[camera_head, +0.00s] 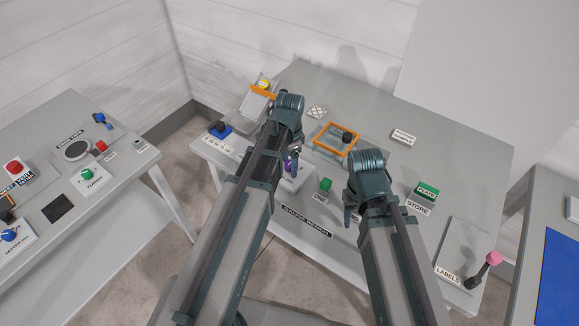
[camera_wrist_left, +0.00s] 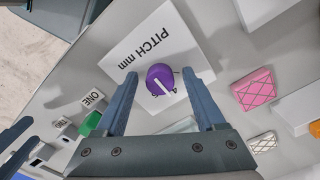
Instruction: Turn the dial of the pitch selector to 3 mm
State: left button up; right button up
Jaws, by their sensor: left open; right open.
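The pitch selector is a white plate (camera_wrist_left: 120,50) marked "PITCH mm", upside down in the left wrist view, with a round purple dial (camera_wrist_left: 158,84). A white pointer line crosses the dial. Small marks beside it are too small and partly hidden to read surely. My left gripper (camera_wrist_left: 159,73) is open, with one finger on each side of the dial and visible gaps between. In the head view the dial (camera_head: 290,165) is mostly hidden behind my left gripper (camera_head: 295,152). My right gripper (camera_head: 350,216) is open and empty, over the bench to the right.
The left wrist view shows a pink quilted block (camera_wrist_left: 254,89) right of the dial. A pink-knobbed lever (camera_head: 493,258) stands at right.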

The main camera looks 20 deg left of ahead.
pick_arm(q)
grip_shut()
dwell(0.3)
jog(key=n, duration=0.4)
jog(key=shift+n, duration=0.3)
jog(key=n, duration=0.4)
jog(key=shift+n, duration=0.3)
dwell(0.4)
